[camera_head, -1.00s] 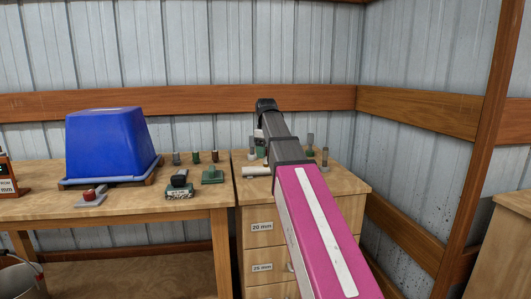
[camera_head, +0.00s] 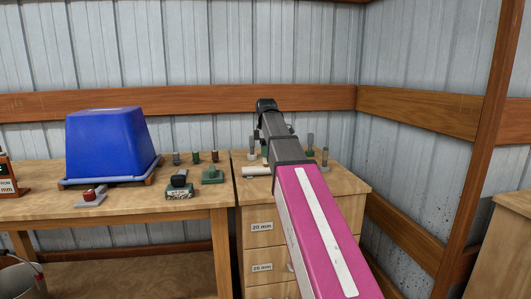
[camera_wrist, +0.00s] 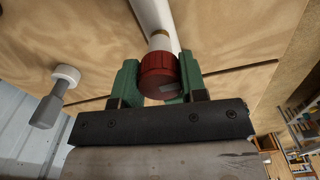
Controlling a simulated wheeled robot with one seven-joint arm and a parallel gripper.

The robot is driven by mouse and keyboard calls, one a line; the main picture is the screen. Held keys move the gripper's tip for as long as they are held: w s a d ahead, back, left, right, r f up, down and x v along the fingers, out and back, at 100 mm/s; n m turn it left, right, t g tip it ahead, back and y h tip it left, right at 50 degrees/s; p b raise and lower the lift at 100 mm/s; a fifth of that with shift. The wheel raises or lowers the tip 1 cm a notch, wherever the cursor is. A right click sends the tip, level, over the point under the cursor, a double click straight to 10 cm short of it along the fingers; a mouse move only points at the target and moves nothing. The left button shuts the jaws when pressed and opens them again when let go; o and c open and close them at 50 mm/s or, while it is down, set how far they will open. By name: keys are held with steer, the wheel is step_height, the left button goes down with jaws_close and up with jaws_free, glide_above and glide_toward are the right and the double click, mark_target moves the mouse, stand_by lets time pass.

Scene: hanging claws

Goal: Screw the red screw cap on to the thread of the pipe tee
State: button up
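In the wrist view the red screw cap (camera_wrist: 158,74) is ribbed and sits between the two green fingers of my gripper (camera_wrist: 160,84). Both fingers touch its sides, so my gripper is shut on it. Just beyond the cap is a white pipe end with a narrow brass-coloured band (camera_wrist: 159,34), which looks like part of the pipe tee; the cap covers its near end. How far the cap is on the thread cannot be told.
A grey post with a white collar (camera_wrist: 47,110) stands left of my gripper in the wrist view. A corrugated wall is behind.

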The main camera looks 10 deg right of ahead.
jaws_close()
steer(key=shift+f, duration=0.25)
steer(key=m, duration=0.9)
steer(key=o, duration=1)
jaws_free()
